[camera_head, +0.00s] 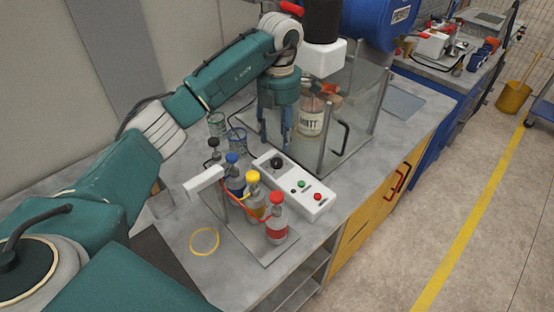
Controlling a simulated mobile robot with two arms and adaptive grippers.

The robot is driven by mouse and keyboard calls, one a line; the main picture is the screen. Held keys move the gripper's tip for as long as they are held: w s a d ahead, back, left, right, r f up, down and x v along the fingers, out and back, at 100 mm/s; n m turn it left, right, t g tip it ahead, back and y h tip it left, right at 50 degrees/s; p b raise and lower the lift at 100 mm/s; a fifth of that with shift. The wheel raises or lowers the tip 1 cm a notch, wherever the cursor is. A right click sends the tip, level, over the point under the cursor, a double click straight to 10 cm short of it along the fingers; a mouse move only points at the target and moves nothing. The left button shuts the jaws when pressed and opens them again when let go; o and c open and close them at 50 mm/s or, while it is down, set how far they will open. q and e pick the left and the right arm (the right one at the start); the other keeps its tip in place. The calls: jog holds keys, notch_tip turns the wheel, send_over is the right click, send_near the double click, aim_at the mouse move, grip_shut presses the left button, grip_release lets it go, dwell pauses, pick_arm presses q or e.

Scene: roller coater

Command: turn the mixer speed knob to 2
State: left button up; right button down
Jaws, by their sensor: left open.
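A white control box (305,190) lies on the grey bench. It carries a black knob (276,162) near its far end, plus a green button (301,184) and a red button (318,197). The knob's pointer and markings are too small to read. My left gripper (276,146) points down with its fingers open, just above and behind the knob in the picture. I cannot tell whether the fingers touch it. My right gripper is not in view.
A rack (262,240) of bottles with blue, yellow and red caps stands left of the control box. A clear-walled enclosure (358,110) with a labelled jar (311,122) stands behind. Bare bench lies around the yellow ring (204,241).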

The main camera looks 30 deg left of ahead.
aim_at(277, 161)
pick_arm(q)
jog(key=f, duration=0.1)
jog(key=f+p, duration=0.1)
jog(key=f, duration=0.1)
jog(key=shift+s, duration=0.2)
notch_tip(277, 161, down, 5)
jog(key=shift+w+a+f+p, duration=0.1)
jog(key=shift+w+f+p, duration=0.1)
jog(key=shift+p, duration=0.75)
jog(key=shift+f, duration=0.45)
jog(key=c, duration=0.5)
grip_shut()
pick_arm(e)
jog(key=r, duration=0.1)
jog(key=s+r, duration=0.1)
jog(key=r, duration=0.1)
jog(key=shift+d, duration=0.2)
